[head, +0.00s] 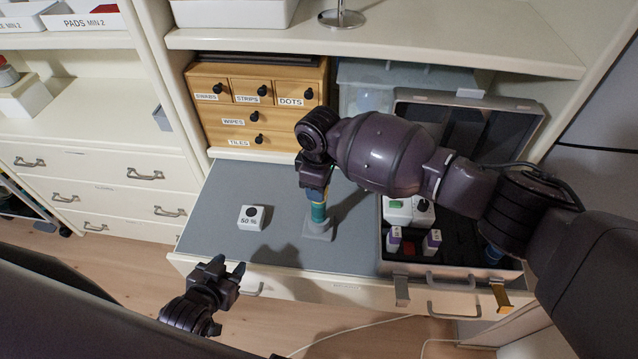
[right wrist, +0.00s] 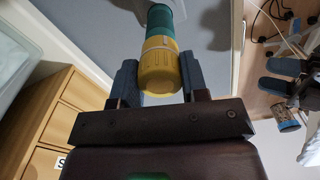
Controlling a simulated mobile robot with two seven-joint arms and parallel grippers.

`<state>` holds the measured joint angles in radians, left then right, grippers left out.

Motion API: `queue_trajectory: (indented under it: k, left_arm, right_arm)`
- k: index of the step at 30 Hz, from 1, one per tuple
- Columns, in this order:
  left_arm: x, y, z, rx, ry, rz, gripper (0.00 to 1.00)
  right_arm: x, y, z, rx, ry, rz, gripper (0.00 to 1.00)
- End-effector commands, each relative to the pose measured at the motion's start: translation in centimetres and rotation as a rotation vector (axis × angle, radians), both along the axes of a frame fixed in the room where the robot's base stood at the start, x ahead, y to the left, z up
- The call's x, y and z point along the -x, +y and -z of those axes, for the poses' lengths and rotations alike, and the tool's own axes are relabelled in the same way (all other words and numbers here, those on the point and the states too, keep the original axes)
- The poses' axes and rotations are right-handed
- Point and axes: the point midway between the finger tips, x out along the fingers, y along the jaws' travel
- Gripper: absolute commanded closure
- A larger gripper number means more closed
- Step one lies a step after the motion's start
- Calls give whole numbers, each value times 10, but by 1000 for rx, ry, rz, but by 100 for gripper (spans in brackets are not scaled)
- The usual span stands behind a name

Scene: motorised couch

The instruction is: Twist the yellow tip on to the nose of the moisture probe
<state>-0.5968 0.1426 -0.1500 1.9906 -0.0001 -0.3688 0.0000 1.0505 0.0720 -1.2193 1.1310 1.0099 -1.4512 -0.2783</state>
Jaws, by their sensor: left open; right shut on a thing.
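The moisture probe's teal body (head: 318,212) stands upright in a pale grey holder (head: 317,231) on the grey work surface; it also shows in the right wrist view (right wrist: 162,22). The yellow tip (right wrist: 160,68) is at the upper end of the teal body, in line with it. I cannot tell how far it is threaded on. My right gripper (right wrist: 158,82) is shut on the yellow tip from above, one finger on each side. My left gripper (head: 232,268) is open and empty, in front of the surface's front edge, left of the probe.
An open case (head: 388,262) with several small items stands to the right. A wooden drawer unit (head: 262,100) stands behind.

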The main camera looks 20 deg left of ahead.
Motion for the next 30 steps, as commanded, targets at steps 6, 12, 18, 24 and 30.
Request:
queue_trajectory:
  k: [6, 12, 18, 24, 30]
  left_arm:
    - [1, 0, -6, 0, 3, 0, 57]
    - [4, 1, -9, 0, 9, -2, 57]
    - [5, 1, -8, -1, 11, -3, 57]
    - [5, 1, -8, 0, 10, -2, 57]
    - [4, 1, -7, 0, 7, -2, 57]
  right_arm:
    - [1, 0, -1, 0, 2, 40, 84]
    - [1, 0, 1, 0, 2, 97, 53]
    - [0, 0, 1, 0, 1, 96, 30]
    - [0, 0, 1, 0, 1, 95, 30]
    - [0, 0, 0, 0, 1, 95, 30]
